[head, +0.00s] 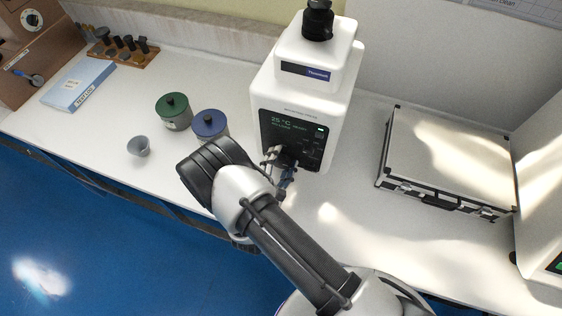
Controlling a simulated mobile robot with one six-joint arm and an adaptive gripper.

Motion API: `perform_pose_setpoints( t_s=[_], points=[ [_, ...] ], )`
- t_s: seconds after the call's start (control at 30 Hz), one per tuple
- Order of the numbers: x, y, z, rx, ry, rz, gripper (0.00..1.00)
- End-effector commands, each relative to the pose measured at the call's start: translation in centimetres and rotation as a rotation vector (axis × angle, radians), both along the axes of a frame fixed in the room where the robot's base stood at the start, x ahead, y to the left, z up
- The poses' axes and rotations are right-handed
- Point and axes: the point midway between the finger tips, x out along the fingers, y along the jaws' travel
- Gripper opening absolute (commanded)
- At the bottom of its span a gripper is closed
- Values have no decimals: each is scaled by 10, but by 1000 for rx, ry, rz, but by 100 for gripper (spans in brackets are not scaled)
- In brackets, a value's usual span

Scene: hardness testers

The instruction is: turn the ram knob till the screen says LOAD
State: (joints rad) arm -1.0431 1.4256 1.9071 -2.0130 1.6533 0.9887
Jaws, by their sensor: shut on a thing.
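The white tester (304,90) stands on the bench, with a black knob (317,20) on its top. Its dark front screen (291,124) shows "25 °C" in green with smaller lines that I cannot read for certain; I cannot make out LOAD. My gripper (279,166) is at the lower front of the tester, just below the screen text. It is shut on what appears to be the ram knob there, which is mostly hidden by the fingers and my wrist.
A green-lidded pot (174,110), a blue-lidded pot (209,125) and a small grey cup (138,146) stand left of the tester. A blue box (79,84) lies farther left. A silver case (447,160) lies right; bench between is clear.

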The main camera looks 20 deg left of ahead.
Motion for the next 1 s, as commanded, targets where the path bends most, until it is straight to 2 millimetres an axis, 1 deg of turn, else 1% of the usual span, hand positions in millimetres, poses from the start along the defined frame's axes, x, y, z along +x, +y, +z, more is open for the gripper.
perform_pose_setpoints(
  t_s=[0.2,0.5,0.7,1.0],
  points=[
    [0,-1,-2,187,-15,0,30],
    [0,-1,-3,375,-29,0,30],
    [0,-1,-3,440,-35,0,30],
    [0,-1,-2,467,-37,0,30]
  ],
)
